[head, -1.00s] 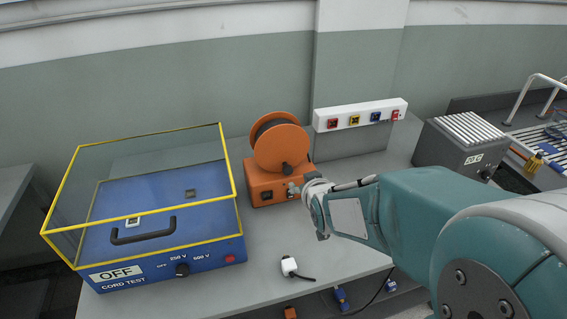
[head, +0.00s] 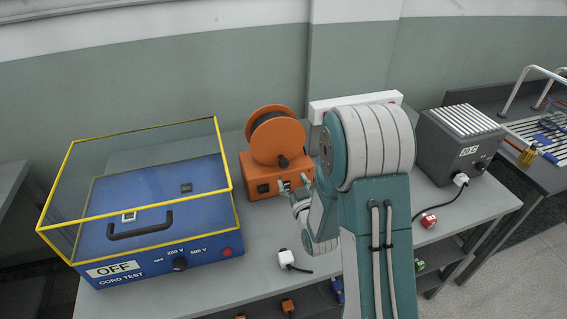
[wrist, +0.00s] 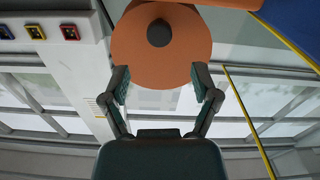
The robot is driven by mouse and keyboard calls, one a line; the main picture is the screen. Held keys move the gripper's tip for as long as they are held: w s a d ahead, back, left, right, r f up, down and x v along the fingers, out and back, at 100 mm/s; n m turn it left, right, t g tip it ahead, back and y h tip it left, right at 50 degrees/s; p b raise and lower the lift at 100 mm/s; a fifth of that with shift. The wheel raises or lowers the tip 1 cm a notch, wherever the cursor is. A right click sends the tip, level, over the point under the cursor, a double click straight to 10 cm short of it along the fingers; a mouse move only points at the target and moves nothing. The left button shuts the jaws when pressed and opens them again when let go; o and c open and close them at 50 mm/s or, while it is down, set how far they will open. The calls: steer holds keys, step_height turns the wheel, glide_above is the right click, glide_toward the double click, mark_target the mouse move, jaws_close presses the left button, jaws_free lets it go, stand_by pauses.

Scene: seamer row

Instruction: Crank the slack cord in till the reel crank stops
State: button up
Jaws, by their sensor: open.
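The orange cord reel (head: 277,140) stands on its orange base (head: 262,182) at the middle of the bench, with dark cord wound behind its front disc. Its dark crank knob (head: 283,162) is low on the disc in the head view. In the wrist view the disc (wrist: 140,45) fills the top middle, with the round knob (wrist: 160,33) on it. My gripper (wrist: 160,80) is open and empty, its two fingers spread below the knob. In the head view my gripper (head: 293,186) is in front of the base, just below the knob. I see no contact with the knob.
A blue cord test box (head: 160,262) with a yellow-framed clear lid stands at the left, marked OFF. A white plug (head: 286,258) lies on the bench in front. A grey ribbed box (head: 462,145) stands at the right. A socket strip (head: 330,105) is behind my arm.

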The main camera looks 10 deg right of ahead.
mark_target(284, 165)
steer(key=w, duration=0.8)
steer(key=shift+w+a, duration=0.15)
steer(key=shift+a, duration=0.15)
steer(key=shift+c, duration=0.3)
jaws_close()
